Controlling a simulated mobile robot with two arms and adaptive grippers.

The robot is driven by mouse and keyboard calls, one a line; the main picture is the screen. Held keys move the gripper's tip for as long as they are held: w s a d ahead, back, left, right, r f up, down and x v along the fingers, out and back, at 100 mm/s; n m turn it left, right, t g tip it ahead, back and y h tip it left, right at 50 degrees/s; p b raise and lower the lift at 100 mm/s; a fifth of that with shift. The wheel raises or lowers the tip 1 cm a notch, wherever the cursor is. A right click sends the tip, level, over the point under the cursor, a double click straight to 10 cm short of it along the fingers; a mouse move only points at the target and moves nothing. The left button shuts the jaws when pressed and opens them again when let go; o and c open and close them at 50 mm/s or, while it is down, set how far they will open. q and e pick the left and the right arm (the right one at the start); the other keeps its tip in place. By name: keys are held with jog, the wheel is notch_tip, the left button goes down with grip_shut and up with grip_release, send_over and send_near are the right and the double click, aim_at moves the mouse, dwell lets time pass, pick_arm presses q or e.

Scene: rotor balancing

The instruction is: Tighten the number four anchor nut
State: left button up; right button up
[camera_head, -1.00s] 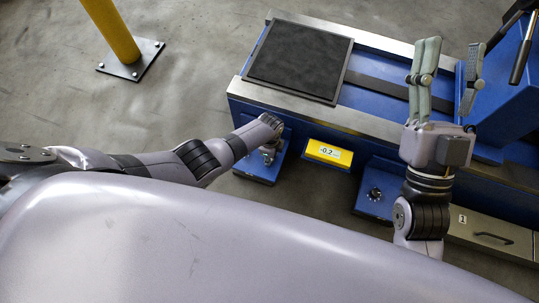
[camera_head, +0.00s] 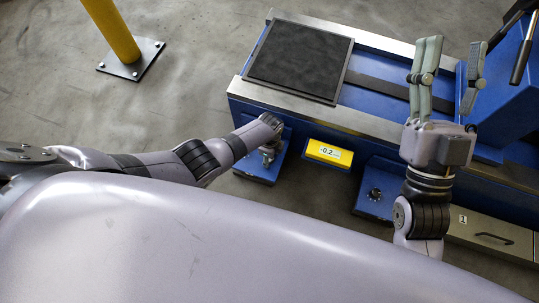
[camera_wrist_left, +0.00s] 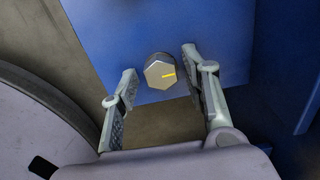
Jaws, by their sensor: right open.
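My left gripper (camera_wrist_left: 157,85) is open, with one finger on each side of the nut and a gap on both sides. In the head view my left gripper (camera_head: 268,153) is over the left blue foot plate (camera_head: 257,169), and the wrist mostly hides the nut there. No number on this nut can be read. My right gripper (camera_head: 455,47) is open and empty, raised over the machine bed.
A second foot plate with a nut (camera_head: 375,194) is to the right. A yellow display (camera_head: 329,153) reads -0.2. A yellow post (camera_head: 110,30) stands at upper left on open floor.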

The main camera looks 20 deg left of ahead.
dwell(0.3)
pick_arm(q)
jog(key=shift+r, duration=0.15)
notch_tip(320, 180, up, 12)
jog(key=shift+f, duration=0.15)
dwell(0.5)
dwell(0.4)
